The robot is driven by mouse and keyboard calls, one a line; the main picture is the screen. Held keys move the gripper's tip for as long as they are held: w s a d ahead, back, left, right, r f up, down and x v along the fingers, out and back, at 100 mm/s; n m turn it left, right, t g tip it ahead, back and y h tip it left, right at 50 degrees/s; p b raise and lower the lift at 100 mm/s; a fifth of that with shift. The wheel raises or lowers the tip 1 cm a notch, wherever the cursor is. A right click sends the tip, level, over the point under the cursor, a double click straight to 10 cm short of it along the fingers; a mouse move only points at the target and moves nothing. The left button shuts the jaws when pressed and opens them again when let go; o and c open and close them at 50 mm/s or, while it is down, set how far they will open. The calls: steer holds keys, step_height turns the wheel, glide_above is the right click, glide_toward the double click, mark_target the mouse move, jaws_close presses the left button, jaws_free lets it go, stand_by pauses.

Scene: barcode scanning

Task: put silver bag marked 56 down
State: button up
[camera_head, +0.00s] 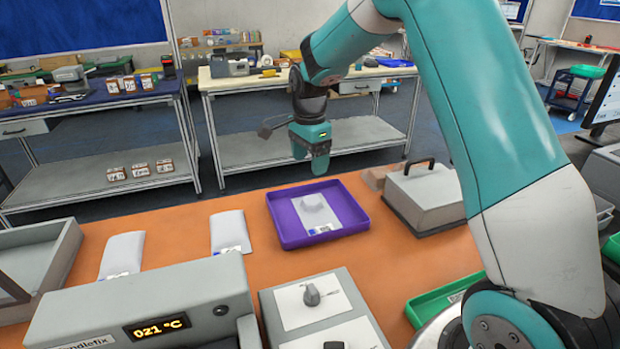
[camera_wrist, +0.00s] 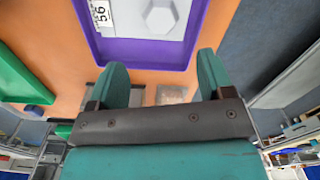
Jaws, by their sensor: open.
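The silver bag marked 56 (camera_head: 317,212) lies flat in the purple tray (camera_head: 281,233) on the orange table. A pale raised lump shows in the middle of the bag. In the wrist view the bag (camera_wrist: 125,17) shows its label reading 56, inside the tray's purple wall (camera_wrist: 140,52). My gripper (camera_head: 310,165) hangs above the tray's far side, apart from the bag. In the wrist view my gripper's two fingers (camera_wrist: 166,78) are spread, with nothing between them.
Two other silver bags (camera_head: 122,254) (camera_head: 229,231) lie left of the tray. A grey box with a black handle (camera_head: 424,190) stands to its right. A grey device reading 021 °C (camera_head: 150,305) and a knobbed box (camera_head: 318,305) stand in front. A green tray (camera_head: 440,299) lies front right.

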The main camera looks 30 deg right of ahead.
steer(key=s+a+r+n+y, duration=0.2)
steer(key=s+a+r+n, duration=0.6)
steer(key=s+a+n, duration=0.45)
steer(key=s+a+n+y, duration=0.1)
steer(key=s+a+n, duration=0.2)
steer(key=s+n, duration=0.3)
steer(key=s+a+r+n+y, duration=0.1)
steer(key=s+a+n, duration=0.2)
steer(key=s, duration=1)
steer(key=n, duration=0.3)
